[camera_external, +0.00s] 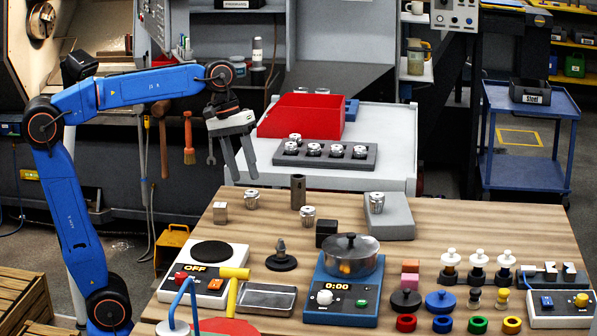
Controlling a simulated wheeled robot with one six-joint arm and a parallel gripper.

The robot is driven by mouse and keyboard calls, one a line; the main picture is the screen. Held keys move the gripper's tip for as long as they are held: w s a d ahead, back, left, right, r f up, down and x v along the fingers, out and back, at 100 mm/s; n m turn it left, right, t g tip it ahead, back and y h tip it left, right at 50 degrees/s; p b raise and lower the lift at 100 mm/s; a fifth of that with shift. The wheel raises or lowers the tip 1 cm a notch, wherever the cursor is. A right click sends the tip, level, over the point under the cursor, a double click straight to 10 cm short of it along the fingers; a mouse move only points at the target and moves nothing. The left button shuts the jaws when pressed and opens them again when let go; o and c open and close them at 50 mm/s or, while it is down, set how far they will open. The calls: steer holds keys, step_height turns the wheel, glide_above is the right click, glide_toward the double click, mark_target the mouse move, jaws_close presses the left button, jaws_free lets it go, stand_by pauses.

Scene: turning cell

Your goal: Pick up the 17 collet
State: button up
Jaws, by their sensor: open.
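My gripper (242,176) hangs from the blue arm at the upper left, fingers down, open and empty. It is above and behind the wooden table's back left edge, apart from everything. Several silver collets are in view, and no number is legible, so I cannot tell which is 17. One collet (251,199) stands on the table just below my gripper. Another collet (307,216) stands farther right, and a third collet (376,200) is on a grey block (393,222). More collets sit in a dark rack (287,159) on the white cart.
A red bin (300,117) is behind on the cart.

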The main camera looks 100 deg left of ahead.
mark_target(250, 191)
steer(key=shift+x, duration=3.2)
steer(key=shift+d, duration=0.15)
steer(key=c, duration=0.9)
